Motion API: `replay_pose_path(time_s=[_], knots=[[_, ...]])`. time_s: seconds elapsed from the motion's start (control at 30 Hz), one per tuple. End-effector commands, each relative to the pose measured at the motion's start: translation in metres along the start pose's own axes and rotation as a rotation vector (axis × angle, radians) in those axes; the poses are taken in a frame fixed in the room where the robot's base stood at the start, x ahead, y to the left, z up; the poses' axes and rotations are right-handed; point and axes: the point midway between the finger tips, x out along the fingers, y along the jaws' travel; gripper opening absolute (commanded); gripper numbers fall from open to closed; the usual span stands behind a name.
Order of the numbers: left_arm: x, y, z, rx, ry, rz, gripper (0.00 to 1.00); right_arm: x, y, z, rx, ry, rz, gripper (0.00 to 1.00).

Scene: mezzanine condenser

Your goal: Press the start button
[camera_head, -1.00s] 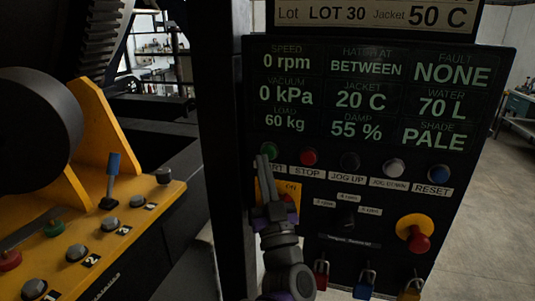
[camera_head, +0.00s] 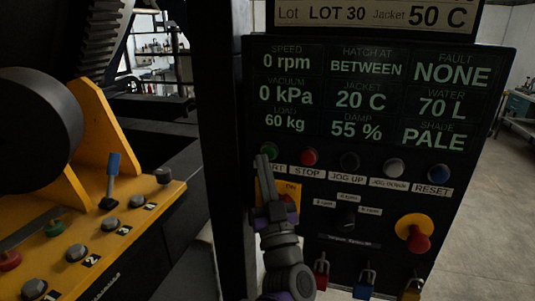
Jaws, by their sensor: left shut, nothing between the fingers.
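The start button (camera_head: 269,150) is a round green knob at the left end of the button row on the black control panel (camera_head: 465,110). Its label below is partly hidden by my gripper. My left gripper (camera_head: 262,160) is shut and empty, pointing up from below. Its fingertips are just under the green button in the picture; whether they touch it I cannot tell. My right gripper is not in view.
A red stop button (camera_head: 309,157) sits right beside the start button, then black, white and blue (camera_head: 439,173) ones. Below are a red emergency knob (camera_head: 419,242) on yellow and several padlocks. A yellow console (camera_head: 120,222) with a blue-handled lever (camera_head: 112,170) stands left.

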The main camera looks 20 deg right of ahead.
Motion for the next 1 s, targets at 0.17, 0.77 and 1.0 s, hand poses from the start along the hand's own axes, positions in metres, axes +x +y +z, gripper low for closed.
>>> replay_pose_path(time_s=[0.17, 0.77, 1.0], knots=[[0.0021, 0.0015, 0.0016, 0.000, 0.000, 0.000, 0.00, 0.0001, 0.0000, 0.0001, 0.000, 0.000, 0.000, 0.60], [0.0065, 0.0047, 0.0048, 0.000, 0.000, 0.000, 0.00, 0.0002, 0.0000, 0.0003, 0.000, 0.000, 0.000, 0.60], [0.0085, 0.0060, 0.0061, 0.000, 0.000, 0.000, 0.00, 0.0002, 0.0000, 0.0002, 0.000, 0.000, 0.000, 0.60]])
